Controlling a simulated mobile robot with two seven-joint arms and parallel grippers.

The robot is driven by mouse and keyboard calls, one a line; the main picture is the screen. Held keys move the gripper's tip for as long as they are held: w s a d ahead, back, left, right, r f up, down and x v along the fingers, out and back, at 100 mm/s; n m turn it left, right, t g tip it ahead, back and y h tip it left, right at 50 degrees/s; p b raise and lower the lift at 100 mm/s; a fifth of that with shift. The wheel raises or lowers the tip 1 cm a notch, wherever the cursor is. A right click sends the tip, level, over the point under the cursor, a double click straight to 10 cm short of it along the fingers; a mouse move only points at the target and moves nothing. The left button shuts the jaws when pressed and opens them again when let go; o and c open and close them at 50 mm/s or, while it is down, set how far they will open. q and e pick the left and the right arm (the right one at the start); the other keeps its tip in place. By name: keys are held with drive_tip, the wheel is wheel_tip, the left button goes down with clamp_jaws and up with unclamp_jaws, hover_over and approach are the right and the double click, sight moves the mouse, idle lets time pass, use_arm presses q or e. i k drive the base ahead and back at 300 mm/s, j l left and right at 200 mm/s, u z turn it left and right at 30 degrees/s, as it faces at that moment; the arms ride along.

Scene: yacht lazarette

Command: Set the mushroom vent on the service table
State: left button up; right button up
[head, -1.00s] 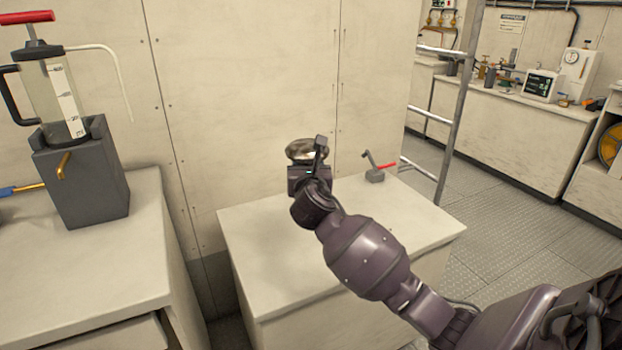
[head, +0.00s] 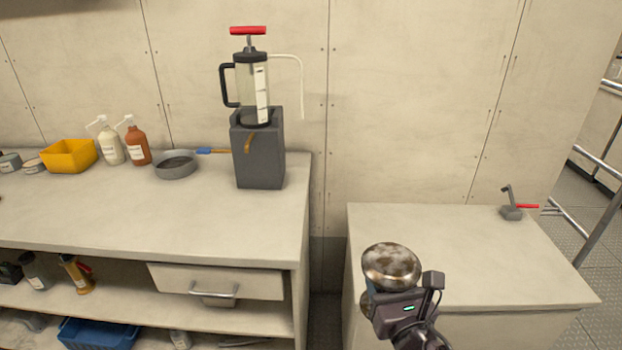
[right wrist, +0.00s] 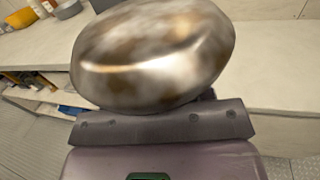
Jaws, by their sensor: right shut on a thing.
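The mushroom vent (head: 391,265) is a rounded, tarnished metal cap. My right gripper (head: 398,303) is shut on it and holds it cap up, in front of the left part of a pale counter (head: 470,260). I cannot tell its height above that top. In the right wrist view the vent's cap (right wrist: 152,55) fills the upper middle, above the gripper (right wrist: 160,122); its lower part is hidden. A longer pale bench (head: 200,215) with a drawer stands on the left. I cannot tell which surface is the service table. My left gripper is not in view.
A grey stand with a red-handled pump (head: 258,150), a round grey pan (head: 175,165), bottles (head: 137,146) and a yellow bin (head: 69,156) line the bench's back. A red-handled lever (head: 513,212) sits at the right counter's far right. Both tops have clear room in front.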

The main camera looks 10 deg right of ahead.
sight(49, 204)
drive_tip(key=i+j, duration=0.15)
drive_tip(key=j, duration=0.35)
drive_tip(key=i+j+u, duration=0.15)
drive_tip(key=j, duration=0.4)
drive_tip(key=i+j, duration=0.15)
drive_tip(key=j, duration=0.35)
drive_tip(key=i+j+u, duration=0.15)
drive_tip(key=j, duration=0.35)
drive_tip(key=i+j, duration=0.15)
drive_tip(key=j, duration=0.3)
drive_tip(key=i+j+u, duration=0.15)
drive_tip(key=j, duration=0.35)
drive_tip(key=i+j, duration=0.25)
drive_tip(key=j, duration=0.2)
drive_tip(key=i+j+u, duration=0.15)
drive_tip(key=j, duration=0.3)
drive_tip(key=i, duration=0.05)
